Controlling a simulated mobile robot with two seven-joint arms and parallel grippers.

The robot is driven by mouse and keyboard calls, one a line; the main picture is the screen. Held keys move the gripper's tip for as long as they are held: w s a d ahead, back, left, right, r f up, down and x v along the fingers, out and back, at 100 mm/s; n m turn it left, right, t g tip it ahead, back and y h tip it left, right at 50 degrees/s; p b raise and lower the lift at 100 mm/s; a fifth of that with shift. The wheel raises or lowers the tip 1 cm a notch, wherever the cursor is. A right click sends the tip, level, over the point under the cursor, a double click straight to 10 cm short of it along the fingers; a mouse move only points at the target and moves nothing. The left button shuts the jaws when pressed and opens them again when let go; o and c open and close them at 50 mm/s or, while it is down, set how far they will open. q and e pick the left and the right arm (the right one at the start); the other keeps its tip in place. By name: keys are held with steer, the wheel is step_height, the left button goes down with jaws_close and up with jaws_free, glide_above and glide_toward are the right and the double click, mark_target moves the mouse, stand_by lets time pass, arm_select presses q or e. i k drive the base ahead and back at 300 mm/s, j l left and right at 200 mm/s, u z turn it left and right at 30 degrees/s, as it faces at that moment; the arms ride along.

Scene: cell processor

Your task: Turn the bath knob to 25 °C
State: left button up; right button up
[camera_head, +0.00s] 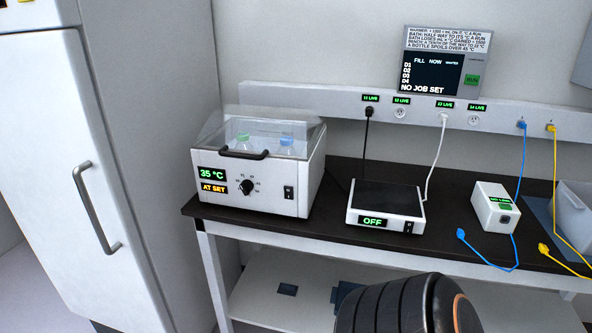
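The bath (255,205) is a white box at the left end of the dark bench. Its round black knob (246,187) sits on the front panel, with small scale marks around it too small to read. The bath display (212,174) reads 35 °C, and the sign below it (214,188) reads AT SET. A clear lid (225,125) with a black handle (245,154) is down over a green-capped bottle (243,139) and a blue-capped bottle (286,140). Neither of my grippers is in view, and nothing touches the knob.
A black rocker switch (289,193) is right of the knob. A flat plate device (387,204) reading OFF, a small white box (495,207) and loose blue and yellow cables lie to the right. A tall white cabinet (60,150) stands left. My dark arm part shows at the bottom.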

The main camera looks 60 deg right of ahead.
mark_target(247, 186)
steer(key=z, duration=1.9)
